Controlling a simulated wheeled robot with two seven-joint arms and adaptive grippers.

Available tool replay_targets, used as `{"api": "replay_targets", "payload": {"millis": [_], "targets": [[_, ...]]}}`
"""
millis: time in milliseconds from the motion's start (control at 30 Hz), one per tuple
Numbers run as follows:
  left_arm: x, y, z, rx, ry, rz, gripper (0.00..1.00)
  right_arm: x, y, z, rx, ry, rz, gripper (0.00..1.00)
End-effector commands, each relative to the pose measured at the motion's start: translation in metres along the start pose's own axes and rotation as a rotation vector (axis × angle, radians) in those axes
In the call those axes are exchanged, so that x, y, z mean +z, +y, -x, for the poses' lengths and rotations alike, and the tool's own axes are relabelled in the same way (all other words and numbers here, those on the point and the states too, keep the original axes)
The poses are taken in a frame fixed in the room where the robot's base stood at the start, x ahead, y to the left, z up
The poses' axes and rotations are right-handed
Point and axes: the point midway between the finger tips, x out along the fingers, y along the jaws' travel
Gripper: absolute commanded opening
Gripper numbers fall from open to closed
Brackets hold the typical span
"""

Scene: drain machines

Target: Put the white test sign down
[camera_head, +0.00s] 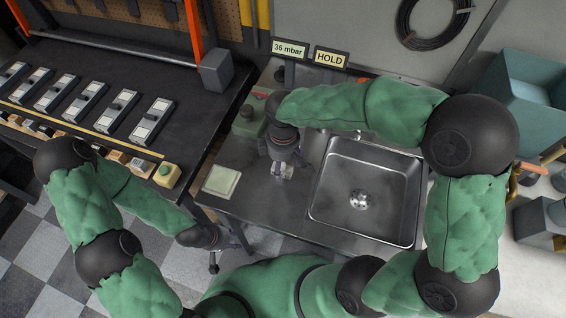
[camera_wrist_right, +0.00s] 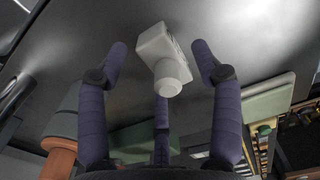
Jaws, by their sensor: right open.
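A small white block with a round knob, apparently the white test sign (camera_wrist_right: 160,45), sits between the spread fingers of my right gripper (camera_wrist_right: 160,62) in the right wrist view. The fingers stand apart from its sides. It appears to rest on the dark metal worktop (camera_wrist_right: 225,25). In the head view a white piece (camera_head: 282,170) shows below my right gripper (camera_head: 284,158), left of the sink; the sign's face cannot be read. My left gripper (camera_head: 213,240) hangs low in front of the bench, away from the sign; its fingers are too unclear to judge.
A steel sink (camera_head: 365,190) lies right of the sign. A pale square plate (camera_head: 221,181) lies left on the worktop. A green container (camera_head: 248,118) stands behind. Signs reading 36 mbar (camera_head: 290,49) and HOLD (camera_head: 331,58) stand at the back.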

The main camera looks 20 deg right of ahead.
Motion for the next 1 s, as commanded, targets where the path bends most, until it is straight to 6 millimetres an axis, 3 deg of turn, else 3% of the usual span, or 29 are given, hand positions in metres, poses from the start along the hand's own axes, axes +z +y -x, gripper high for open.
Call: {"api": "replay_targets", "payload": {"millis": [300, 500, 700, 1000], "targets": [[0.001, 0.008, 0.021, 0.0, 0.0, 0.0, 0.4, -0.001, 0.0, 0.065, 0.002, 0.003, 0.001, 0.66], [0.001, 0.011, 0.03, 0.0, 0.0, 0.0, 0.4, -0.001, 0.001, 0.097, 0.003, 0.003, 0.001, 0.66], [0.001, 0.012, 0.033, 0.0, 0.0, 0.0, 0.4, 0.0, 0.0, 0.112, 0.001, 0.001, 0.0, 0.66], [0.001, 0.012, 0.033, 0.0, 0.0, 0.0, 0.4, 0.0, 0.0, 0.113, 0.001, 0.001, 0.0, 0.66]]}}
